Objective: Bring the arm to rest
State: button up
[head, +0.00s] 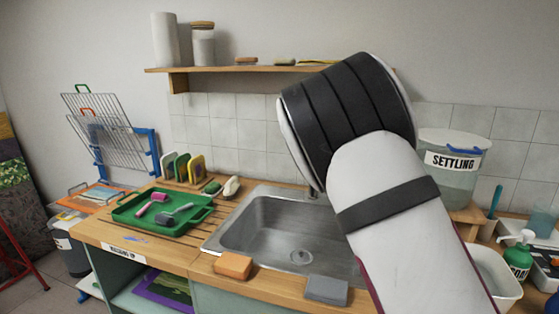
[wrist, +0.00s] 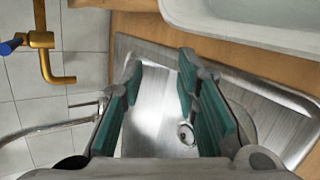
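My gripper (wrist: 160,88) shows in the wrist view with its two teal-padded fingers spread apart and nothing between them. It is over the steel sink (wrist: 150,125), whose drain (wrist: 186,133) shows beyond the fingers. In the head view my arm rises in front of the right part of the sink (head: 262,222) and hides some of it. My gripper itself is hidden behind the arm there.
A green tray (head: 126,214) with tools stands left of the sink. An orange sponge (head: 233,265) and a grey block (head: 326,290) lie on the front edge. A settling bucket (head: 452,180) stands right. A shelf (head: 225,69) runs above. A brass tap (wrist: 42,40) is near my gripper.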

jog(key=s+a+r+m+g+y, duration=0.1)
jog(key=s+a+r+m+y, duration=0.2)
jog(key=s, duration=0.4)
jog(key=s+a+r+m+g+y, duration=0.1)
jog(key=s+a+r+m+g, duration=0.15)
jog(key=s+r+m, duration=0.35)
jog(key=s+a+r+m+g+y, duration=0.1)
jog(key=s+a+r+y, duration=0.2)
jog(key=s, duration=0.6)
jog(key=s+r+m, duration=0.2)
jog(key=s, duration=0.7)
jog(key=s+a+r+m+g+h, duration=0.1)
jog(key=s+r+m, duration=0.1)
jog(key=s, duration=0.7)
jog(key=shift+s+a+r+m, duration=0.15)
jog(key=shift+s+r+m, duration=0.1)
jog(key=shift+r+m, duration=0.2)
